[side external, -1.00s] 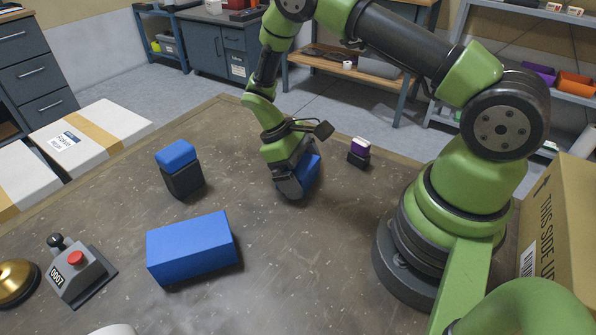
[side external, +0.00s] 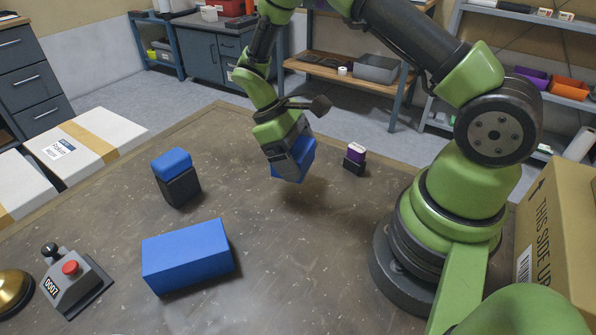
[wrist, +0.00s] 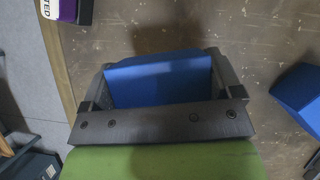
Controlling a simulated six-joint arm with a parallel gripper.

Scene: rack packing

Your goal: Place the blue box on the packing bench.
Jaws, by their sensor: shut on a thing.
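My gripper (side external: 289,170) is shut on a blue box (side external: 309,155) and holds it a little above the bench top, with a shadow beneath it. In the wrist view the held blue box (wrist: 160,82) sits between the two fingers. The packing bench (side external: 300,260) is brown and scuffed. A larger blue box (side external: 188,255) lies on it at front left. A small blue block (side external: 172,163) sits in a black holder (side external: 181,188) at left. Part of a blue object (wrist: 301,92) shows at the right edge of the wrist view; I cannot tell which one it is.
A purple-and-white box in a black holder (side external: 354,167) stands right of my gripper. A grey control box with a red button (side external: 72,277) and a brass bell (side external: 12,291) are at front left. A cardboard carton (side external: 556,235) stands at the right. The middle of the bench is clear.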

